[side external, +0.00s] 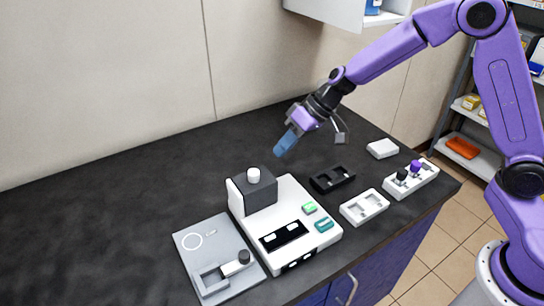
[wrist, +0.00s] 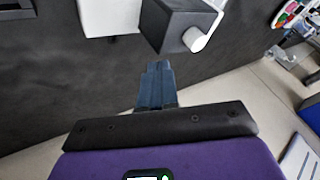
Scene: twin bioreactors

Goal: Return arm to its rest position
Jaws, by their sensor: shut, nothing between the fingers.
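My purple arm reaches in from the right in the side external view. My gripper (side external: 280,150), with blue fingers, is in the air above the dark bench, behind and to the right of the white bioreactor device (side external: 310,232). The fingers are shut together and hold nothing. In the wrist view my gripper (wrist: 158,68) points toward the device's dark block (wrist: 168,22), which has a white cap (wrist: 196,40). The fingers appear apart from the block.
A grey plate (side external: 196,262) with a black-knobbed fixture lies left of the device. A black tray (side external: 332,178), a white two-slot tray (side external: 364,207), a rack with black and purple caps (side external: 411,180) and a white box (side external: 382,148) stand right. The bench's left side is clear. A wall cabinet (side external: 340,14) hangs above.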

